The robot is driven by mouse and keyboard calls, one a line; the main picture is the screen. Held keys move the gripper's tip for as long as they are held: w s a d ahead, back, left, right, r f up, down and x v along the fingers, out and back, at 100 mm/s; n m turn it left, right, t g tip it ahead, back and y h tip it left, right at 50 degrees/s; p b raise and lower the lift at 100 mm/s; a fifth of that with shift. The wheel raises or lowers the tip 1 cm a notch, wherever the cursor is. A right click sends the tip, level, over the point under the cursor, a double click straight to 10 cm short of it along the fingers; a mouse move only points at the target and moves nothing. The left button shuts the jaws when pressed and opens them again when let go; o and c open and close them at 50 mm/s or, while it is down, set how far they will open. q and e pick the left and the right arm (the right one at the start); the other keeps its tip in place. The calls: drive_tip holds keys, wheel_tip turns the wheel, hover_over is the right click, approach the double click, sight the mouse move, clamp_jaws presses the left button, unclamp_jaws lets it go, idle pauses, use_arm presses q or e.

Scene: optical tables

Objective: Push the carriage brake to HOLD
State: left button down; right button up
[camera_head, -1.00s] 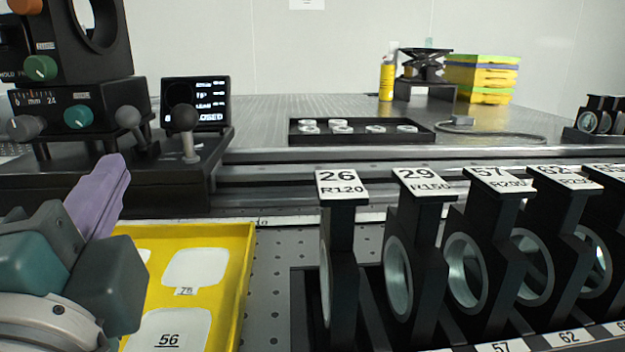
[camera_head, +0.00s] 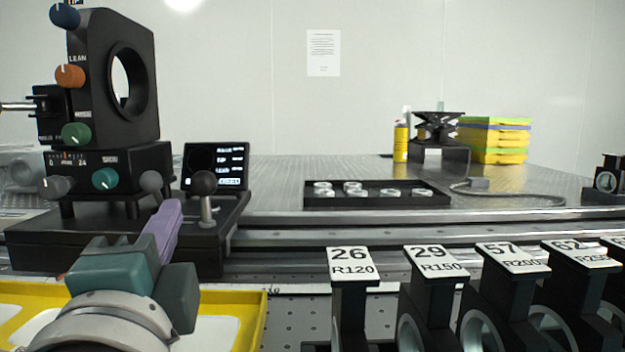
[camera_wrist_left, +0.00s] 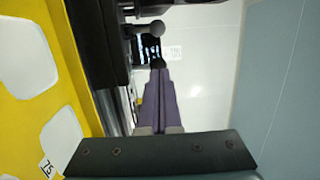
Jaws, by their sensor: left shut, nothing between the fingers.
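A black optical mount (camera_head: 143,120) with a large ring stands on a black carriage base (camera_head: 60,240) at the left. Small, blurred lettering that seems to include FREE shows under a side block (camera_head: 50,105) with a metal rod. A grey ball knob (camera_head: 151,182) and a black-ball lever (camera_head: 205,184) with a grey shaft stand near the base's right end. I cannot tell which control is the carriage brake. My left gripper (camera_head: 170,206) has its purple fingers together and empty, in front of the base between these two knobs. The fingers also show in the left wrist view (camera_wrist_left: 160,90). Contact is unclear.
A small screen (camera_head: 217,166) stands behind the black-ball lever. A yellow tray (camera_head: 258,325) lies below my left arm. A row of labelled lens holders (camera_head: 350,262) fills the front right. A black tray of rings (camera_head: 430,200) lies beyond the rail (camera_head: 400,236).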

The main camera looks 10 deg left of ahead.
sight(155, 196)
use_arm(q)
drive_tip(key=shift+w+a+r+p, duration=0.2)
drive_tip(key=shift+w+a, duration=0.6)
drive_tip(key=shift+a, duration=0.05)
drive_tip(key=shift+w+a+r+p, duration=0.15)
drive_tip(key=shift+w+a+p, duration=0.05)
drive_tip(key=shift+w+a, duration=0.65)
drive_tip(key=shift+w+a+r+p, duration=0.2)
drive_tip(key=shift+w+a, duration=0.55)
drive_tip(key=shift+a, duration=0.15)
